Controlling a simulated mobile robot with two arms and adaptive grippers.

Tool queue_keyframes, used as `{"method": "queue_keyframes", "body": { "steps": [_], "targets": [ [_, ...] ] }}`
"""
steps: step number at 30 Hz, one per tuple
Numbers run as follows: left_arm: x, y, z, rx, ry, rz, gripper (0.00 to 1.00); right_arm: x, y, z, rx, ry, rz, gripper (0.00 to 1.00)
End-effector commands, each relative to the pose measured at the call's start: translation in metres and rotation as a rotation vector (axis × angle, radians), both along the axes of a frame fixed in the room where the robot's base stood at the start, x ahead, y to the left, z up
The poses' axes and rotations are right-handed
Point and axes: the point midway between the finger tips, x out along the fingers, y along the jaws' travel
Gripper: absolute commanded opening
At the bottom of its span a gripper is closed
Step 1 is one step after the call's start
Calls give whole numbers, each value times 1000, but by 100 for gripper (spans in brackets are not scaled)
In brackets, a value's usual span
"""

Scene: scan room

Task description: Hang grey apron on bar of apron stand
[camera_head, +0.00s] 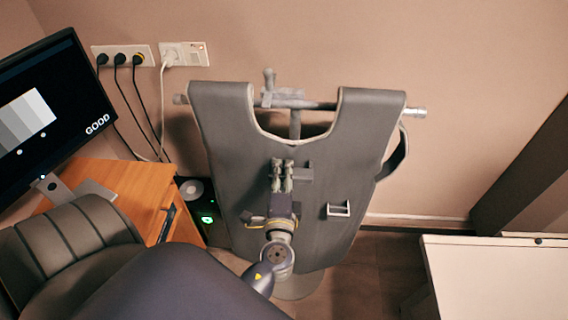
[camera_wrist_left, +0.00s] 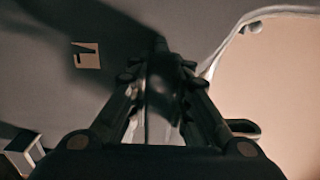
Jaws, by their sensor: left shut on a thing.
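The grey apron (camera_head: 235,170) hangs spread in front of the apron stand (camera_head: 296,125). Its two shoulder parts cover the stand's bar (camera_head: 418,112) on both sides of the neck opening. The bar's ends stick out left and right; I cannot tell how far the shoulders reach over behind it. My left gripper (camera_head: 283,165) is in front of the apron, just below the neckline, and shut on its cloth. In the left wrist view the fingers (camera_wrist_left: 160,68) pinch dark cloth (camera_wrist_left: 40,60) close to its pale neck edge. My right gripper is out of view.
A wooden desk (camera_head: 140,185) with a monitor (camera_head: 50,110) and a dark chair (camera_head: 70,240) stand on the left. A white table (camera_head: 500,280) is at the lower right. Wall sockets (camera_head: 125,55) with cables are behind. Some floor shows right of the apron.

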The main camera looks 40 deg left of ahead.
Motion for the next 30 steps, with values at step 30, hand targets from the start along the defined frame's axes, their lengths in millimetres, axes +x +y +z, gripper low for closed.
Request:
{"method": "queue_keyframes", "body": {
  "steps": [30],
  "targets": [
    [61,37,6,5,-9,-1,0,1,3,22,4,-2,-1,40]
  ]
}}
